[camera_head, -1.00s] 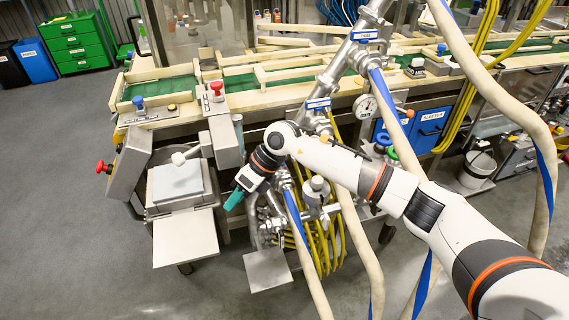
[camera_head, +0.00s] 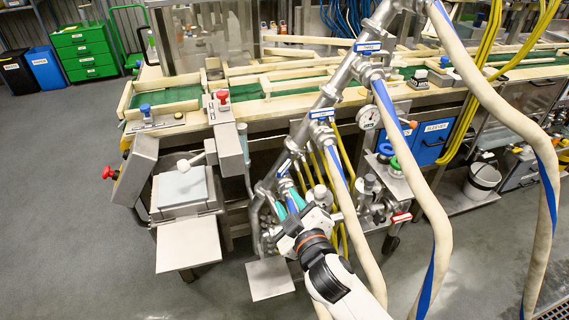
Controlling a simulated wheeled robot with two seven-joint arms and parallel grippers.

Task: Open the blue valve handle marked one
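A slanting steel pipe carries blue valve handles with white labels. The top handle (camera_head: 367,46) and the middle handle (camera_head: 322,113) are in plain view, each above a hose joint. A lower blue and white handle (camera_head: 284,168) shows small, just above my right gripper. The label writing is too small to read with certainty, so I cannot confirm which is marked one. My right gripper (camera_head: 289,205) has its teal fingertips apart, just below the lower handle and in front of the pipe's lower end. Whether it touches anything is hidden. My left gripper is not in view.
Thick beige hoses with blue stripes (camera_head: 435,205) hang close to my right arm. A pressure gauge (camera_head: 368,117) sits beside the pipe. A steel machine with a flat plate (camera_head: 188,243) stands left. The floor at far left is clear.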

